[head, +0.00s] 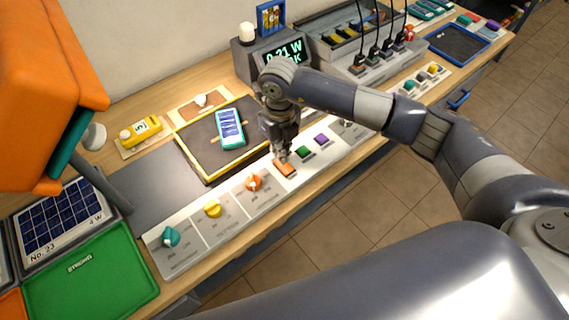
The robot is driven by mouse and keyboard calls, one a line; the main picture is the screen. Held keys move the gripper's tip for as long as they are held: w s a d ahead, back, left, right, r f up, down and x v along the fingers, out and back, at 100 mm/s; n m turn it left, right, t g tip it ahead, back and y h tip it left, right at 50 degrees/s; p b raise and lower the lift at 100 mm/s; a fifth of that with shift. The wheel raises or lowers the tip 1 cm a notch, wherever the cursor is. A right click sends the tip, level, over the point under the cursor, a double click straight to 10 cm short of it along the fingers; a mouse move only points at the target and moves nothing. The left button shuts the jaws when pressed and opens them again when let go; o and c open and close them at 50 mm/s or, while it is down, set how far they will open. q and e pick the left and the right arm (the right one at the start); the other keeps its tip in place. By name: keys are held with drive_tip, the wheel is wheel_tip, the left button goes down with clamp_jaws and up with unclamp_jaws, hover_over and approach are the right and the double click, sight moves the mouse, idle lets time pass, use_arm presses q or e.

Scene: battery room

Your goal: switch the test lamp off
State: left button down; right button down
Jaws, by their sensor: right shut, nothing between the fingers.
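My right gripper (281,155) points down over the control strip along the bench's front edge. It is shut and empty. Its tips are at the orange rocker switch (285,169); I cannot tell whether they touch it. A green switch (303,152) and a purple switch (321,139) sit to the right of it. Orange (253,183), yellow (213,208) and teal (170,237) knobs sit to the left. Which control belongs to the test lamp is not readable. My left gripper is not in view.
A teal panel device (230,138) lies on a yellow-edged dark mat (193,157). A meter (285,57) reading 0.21 W stands behind. A large orange object (40,70) fills the upper left. A green tray (90,280) and a solar panel (62,218) lie at left.

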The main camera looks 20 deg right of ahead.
drive_tip(key=shift+f+b, duration=0.9)
drive_tip(key=shift+f, duration=0.15)
drive_tip(key=shift+s+r, duration=0.1)
drive_tip(key=shift+r, duration=0.05)
drive_tip(key=shift+r+p, duration=2)
drive_tip(key=shift+r, duration=1.4)
